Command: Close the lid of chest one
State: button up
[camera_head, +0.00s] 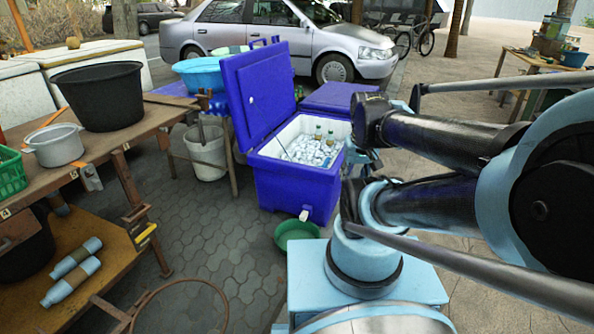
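A blue chest (296,185) stands on the paving in the middle of the head view. Its lid (258,93) is raised and tilts back to the left. White ice (310,149) and a few bottles show inside. A second blue chest (341,97) is behind it to the right, with its lid down. No label shows which is chest one. My gripper (362,160) seems to be at the right edge of the open chest, apart from the lid. My own arm hides much of it, and its fingers are not clear.
A wooden table (110,145) with a black tub (102,96) and a pot (54,145) stands at the left. A white bucket (206,150) is left of the chest. A green basin (297,234) lies in front of it. A silver car (280,40) is behind.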

aim_at(262, 75)
jog(key=u, duration=0.05)
jog(key=i, duration=1)
jog(key=z, duration=1.25)
jog(key=i, duration=2.8)
